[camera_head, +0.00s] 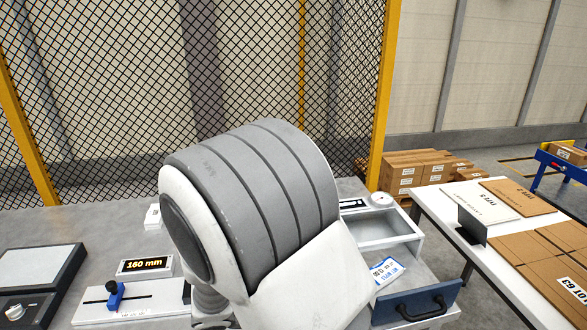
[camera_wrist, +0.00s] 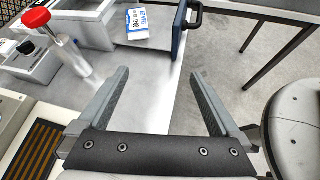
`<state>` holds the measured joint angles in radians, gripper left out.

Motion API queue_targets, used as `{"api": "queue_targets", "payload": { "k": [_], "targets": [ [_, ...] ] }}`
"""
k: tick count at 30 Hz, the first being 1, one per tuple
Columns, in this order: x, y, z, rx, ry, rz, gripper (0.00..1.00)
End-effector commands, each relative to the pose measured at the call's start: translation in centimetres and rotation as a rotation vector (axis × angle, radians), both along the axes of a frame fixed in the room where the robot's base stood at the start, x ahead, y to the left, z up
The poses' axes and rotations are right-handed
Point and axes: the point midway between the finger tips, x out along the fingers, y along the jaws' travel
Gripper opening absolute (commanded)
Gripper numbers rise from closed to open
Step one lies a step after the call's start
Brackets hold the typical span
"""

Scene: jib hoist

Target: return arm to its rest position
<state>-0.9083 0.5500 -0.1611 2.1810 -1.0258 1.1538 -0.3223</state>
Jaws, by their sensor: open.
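My arm's large grey and white joint fills the middle of the head view and hides part of the bench behind it. My gripper (camera_wrist: 160,88) shows in the wrist view with its two fingers wide apart. Nothing is between the fingers, and they hang above the grey bench top (camera_wrist: 150,100). The gripper is hidden in the head view.
A drawer with a blue front (camera_head: 417,303) stands open, holding a blue-and-white packet (camera_head: 385,270). A red-knobbed post (camera_wrist: 68,50) stands left of my fingers. A display reading 160 mm (camera_head: 145,266) is left of my arm. A table (camera_head: 451,247) with cardboard stands right.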

Motion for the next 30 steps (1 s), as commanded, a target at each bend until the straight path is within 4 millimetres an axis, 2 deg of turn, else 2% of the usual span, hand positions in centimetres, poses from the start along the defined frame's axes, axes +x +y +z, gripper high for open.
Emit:
{"api": "queue_targets", "payload": {
  "k": [6,12,21,30],
  "targets": [
    [-2.1,-3.8,3.4,0.253,-0.093,-0.288,0.99],
    [-4.7,-6.4,6.2,0.497,-0.203,-0.56,0.99],
    [-8.4,-8.6,10.4,0.857,-0.41,-0.93,0.99],
    [-11.6,-9.4,14.6,1.213,-0.66,-1.237,0.99]
  ]
}}
